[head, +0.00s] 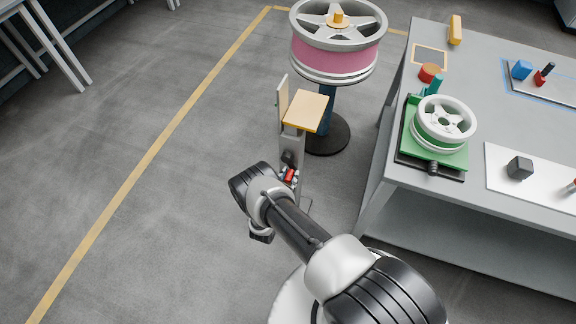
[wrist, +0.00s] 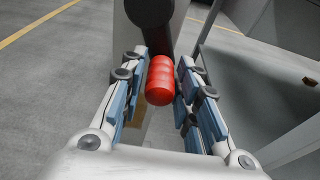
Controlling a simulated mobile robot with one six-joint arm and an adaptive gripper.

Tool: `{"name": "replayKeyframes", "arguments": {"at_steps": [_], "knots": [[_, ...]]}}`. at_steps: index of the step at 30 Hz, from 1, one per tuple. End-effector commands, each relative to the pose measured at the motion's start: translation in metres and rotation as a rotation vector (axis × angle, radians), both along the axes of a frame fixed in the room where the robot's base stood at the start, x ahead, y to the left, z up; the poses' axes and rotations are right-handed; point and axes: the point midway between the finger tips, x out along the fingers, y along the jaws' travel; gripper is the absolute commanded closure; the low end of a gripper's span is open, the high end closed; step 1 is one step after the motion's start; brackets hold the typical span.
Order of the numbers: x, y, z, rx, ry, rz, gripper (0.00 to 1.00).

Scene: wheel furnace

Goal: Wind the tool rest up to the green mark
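The tool rest (head: 305,112) is a tan plate on a grey post, beside an upright board (head: 283,97). In the head view my wrist hides most of the gripper. I cannot make out a green mark on the post.
A wheel with a pink band (head: 336,55) stands on a pedestal right behind the rest. The grey workbench (head: 400,190) to the right bears a green fixture (head: 412,150) with another wheel, and coloured blocks. Open floor (head: 150,190) lies to the left.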

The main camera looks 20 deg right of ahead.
Motion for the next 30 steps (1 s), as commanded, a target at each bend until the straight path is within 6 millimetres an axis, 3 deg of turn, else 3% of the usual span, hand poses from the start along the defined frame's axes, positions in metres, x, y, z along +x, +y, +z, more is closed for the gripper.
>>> {"name": "replayKeyframes", "arguments": {"at_steps": [12, 30], "knots": [[0.000, 0.000, 0.000, 0.000, 0.000, 0.000, 1.00], [-0.016, -0.022, 0.026, 0.000, -0.002, 0.000, 1.00]]}}
